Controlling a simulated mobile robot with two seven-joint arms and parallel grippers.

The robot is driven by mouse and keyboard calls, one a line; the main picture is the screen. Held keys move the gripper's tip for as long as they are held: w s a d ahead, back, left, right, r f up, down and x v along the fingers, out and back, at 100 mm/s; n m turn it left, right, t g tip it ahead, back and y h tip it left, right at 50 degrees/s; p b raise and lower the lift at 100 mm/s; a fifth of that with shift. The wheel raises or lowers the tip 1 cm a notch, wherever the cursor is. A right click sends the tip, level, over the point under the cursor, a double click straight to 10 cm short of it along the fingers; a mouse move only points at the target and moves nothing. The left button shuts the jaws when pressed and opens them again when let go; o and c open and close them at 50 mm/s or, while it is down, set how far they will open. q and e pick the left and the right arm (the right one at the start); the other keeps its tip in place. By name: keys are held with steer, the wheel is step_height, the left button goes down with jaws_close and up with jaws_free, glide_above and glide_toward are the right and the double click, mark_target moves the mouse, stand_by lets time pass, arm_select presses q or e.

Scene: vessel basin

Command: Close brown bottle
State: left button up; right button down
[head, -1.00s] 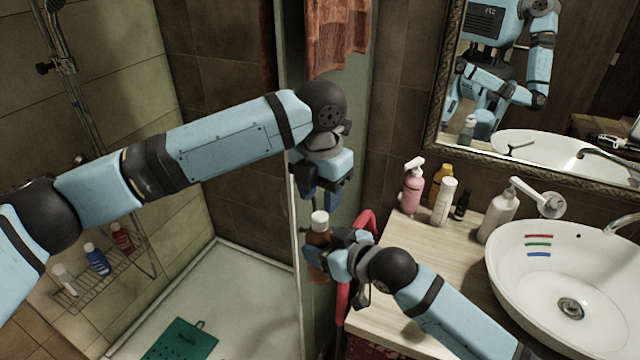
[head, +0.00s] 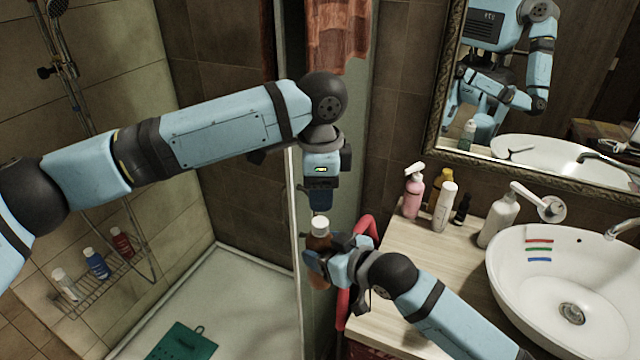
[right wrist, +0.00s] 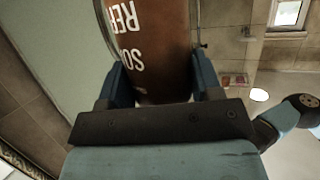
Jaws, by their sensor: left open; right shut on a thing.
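The brown bottle (head: 319,243) is upright in my right gripper (head: 318,258), with a white cap (head: 320,225) at its top. In the right wrist view the brown bottle (right wrist: 150,50) with white lettering sits between the two blue fingers of my right gripper (right wrist: 160,85). My left gripper (head: 320,204) is open and points down just above the white cap. It appears apart from the cap, and its fingers are seen edge-on. Whether the cap is seated tightly cannot be told.
The wooden counter (head: 408,288) with a white basin (head: 545,285) is on the right. A pink pump bottle (head: 413,195), a white bottle (head: 444,208) and a white pump bottle (head: 498,222) stand there. A red rail (head: 344,302) and the glass shower edge are close to the held bottle.

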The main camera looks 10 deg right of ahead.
mark_target(320, 222)
arm_select(q)
steer(key=n, duration=0.6)
steer(key=shift+r+n, duration=0.25)
steer(key=shift+n, duration=0.05)
steer(key=n, duration=0.6)
steer(key=shift+r, duration=0.25)
steer(key=shift+f, duration=0.1)
steer(key=shift+f, duration=3.95)
steer(key=shift+c, duration=0.4)
